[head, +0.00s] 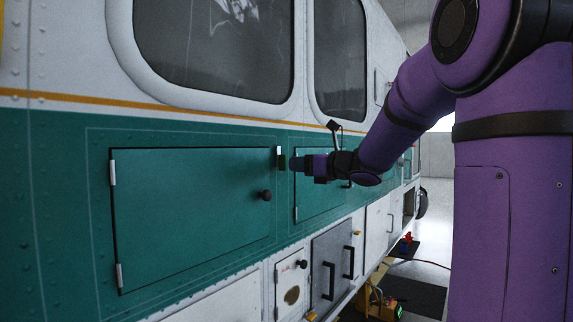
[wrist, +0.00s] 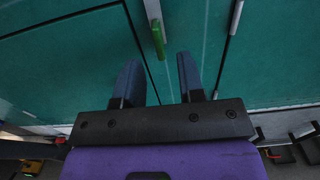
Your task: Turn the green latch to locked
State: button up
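The green latch (wrist: 158,38) hangs from a pale metal plate (wrist: 152,9) at the edge of a teal door in the wrist view. In the head view the latch (head: 282,163) is small, at the right edge of the large teal door (head: 190,205). My gripper (wrist: 159,62) is open and empty, its two dark fingers apart. The latch's near end lies ahead of the gap between the fingertips, with no contact visible. In the head view my gripper (head: 295,163) is just right of the latch and partly covers the area beside it.
The large door has a black knob (head: 265,195). A second teal door (head: 318,190) lies behind my gripper. Below are a grey panel with black handles (head: 332,270) and a small white panel (head: 291,283). A yellow item (head: 380,304) stands low near the floor.

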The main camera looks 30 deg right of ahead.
aim_at(286, 163)
jog(key=shift+x, duration=2.55)
grip_shut()
